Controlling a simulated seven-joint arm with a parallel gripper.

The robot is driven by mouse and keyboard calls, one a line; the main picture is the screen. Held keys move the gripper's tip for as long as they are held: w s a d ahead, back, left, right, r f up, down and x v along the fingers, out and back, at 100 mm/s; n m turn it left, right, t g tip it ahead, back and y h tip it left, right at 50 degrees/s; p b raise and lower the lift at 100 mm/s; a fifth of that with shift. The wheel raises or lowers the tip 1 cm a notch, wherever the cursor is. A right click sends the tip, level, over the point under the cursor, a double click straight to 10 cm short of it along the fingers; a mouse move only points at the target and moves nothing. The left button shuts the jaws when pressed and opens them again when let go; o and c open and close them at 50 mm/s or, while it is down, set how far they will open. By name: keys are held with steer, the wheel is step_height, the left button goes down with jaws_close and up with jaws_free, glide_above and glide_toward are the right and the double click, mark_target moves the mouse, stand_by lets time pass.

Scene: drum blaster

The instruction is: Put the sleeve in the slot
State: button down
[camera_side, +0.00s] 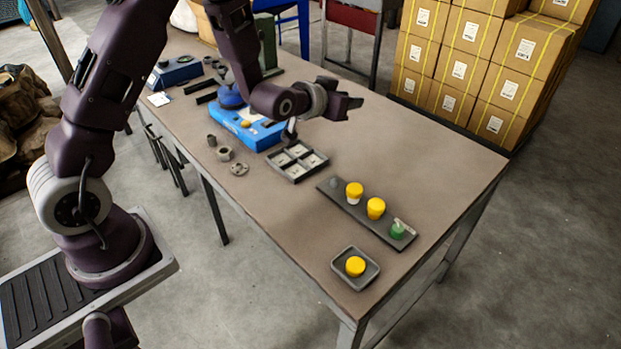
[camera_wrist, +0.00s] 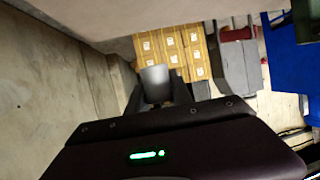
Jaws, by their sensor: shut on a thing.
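My gripper (camera_side: 354,103) is high over the table, pointing sideways toward the stacked boxes. In the wrist view, its dark fingers (camera_wrist: 156,98) are shut on a light grey cylinder, the sleeve (camera_wrist: 155,80). In the side view I cannot make out the sleeve at the fingers. A dark tray with four square compartments (camera_side: 297,178) lies on the table, below and left of the gripper, with small pale things inside. I cannot tell which opening is the slot. A blue machine (camera_side: 262,135) with a yellow knob stands just behind the tray.
Loose grey rings (camera_side: 224,153) and a flanged piece (camera_side: 239,169) lie left of the tray. A dark strip (camera_side: 332,191) carries yellow-topped pieces and a green one. A small tray (camera_side: 342,273) holds another yellow-topped piece. The table's right side is clear. Boxes (camera_side: 480,60) stand behind.

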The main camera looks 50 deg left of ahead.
steer(key=s+r+m+h, duration=0.2)
steer(key=s+r, duration=0.3)
steer(key=r, duration=0.3)
steer(key=n+y, duration=0.5)
glide_above(338, 180)
step_height(338, 180, down, 22)
steer(key=shift+g, duration=0.3)
step_height(338, 180, down, 10)
steer(key=shift+a, duration=0.1)
steer(key=c, duration=1.1)
jaws_free()
steer(key=shift+c, duration=0.2)
